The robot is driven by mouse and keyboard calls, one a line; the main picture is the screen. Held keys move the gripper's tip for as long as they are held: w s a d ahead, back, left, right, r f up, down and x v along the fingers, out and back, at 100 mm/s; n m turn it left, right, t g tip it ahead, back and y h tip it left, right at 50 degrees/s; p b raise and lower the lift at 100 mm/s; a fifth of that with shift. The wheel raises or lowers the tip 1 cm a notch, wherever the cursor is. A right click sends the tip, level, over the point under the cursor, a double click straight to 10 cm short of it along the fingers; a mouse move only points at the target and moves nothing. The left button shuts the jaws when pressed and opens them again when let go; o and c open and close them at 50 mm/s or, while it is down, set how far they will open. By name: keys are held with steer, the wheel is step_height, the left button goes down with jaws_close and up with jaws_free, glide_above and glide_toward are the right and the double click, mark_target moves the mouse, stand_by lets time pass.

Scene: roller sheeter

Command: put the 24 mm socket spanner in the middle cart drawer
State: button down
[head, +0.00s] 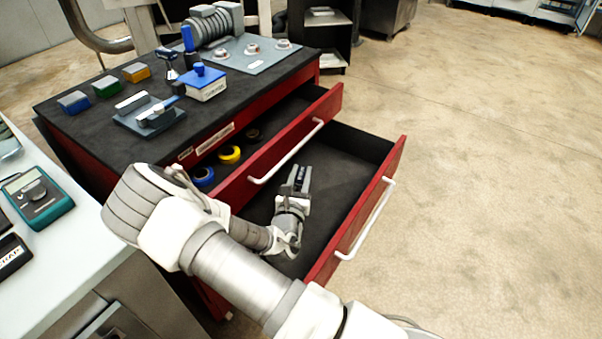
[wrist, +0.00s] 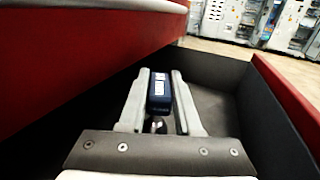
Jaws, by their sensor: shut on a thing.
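My gripper (wrist: 160,75) is shut on a dark blue handle with a white label, which I take for the 24 mm socket spanner (wrist: 160,92). A bit of metal shows below the handle, and the rest of the tool is hidden. In the head view my gripper (head: 300,180) is over the open middle cart drawer (head: 350,150), inside its outline. The drawer has a black floor, a red front (head: 362,205) and a white handle, and its visible floor is bare. I cannot tell whether the spanner touches the floor.
The upper drawer (head: 295,133) is partly open above the rear of the middle one, with a blue tape roll (head: 203,176) and a yellow one (head: 229,154) inside. The cart top (head: 75,125) carries several tools and blocks. A white bench (head: 60,250) stands at left. The floor at right is clear.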

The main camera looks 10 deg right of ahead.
steer(key=c, duration=0.6)
jaws_free()
steer(key=shift+r+p, duration=0.4)
steer(key=shift+r, duration=0.05)
steer(key=shift+s+a+r+p, duration=0.1)
steer(key=shift+s+r+p, duration=0.05)
steer(key=shift+r+p, duration=0.2)
steer(key=v, duration=0.7)
steer(key=shift+f+p, duration=0.2)
steer(key=shift+p, duration=0.15)
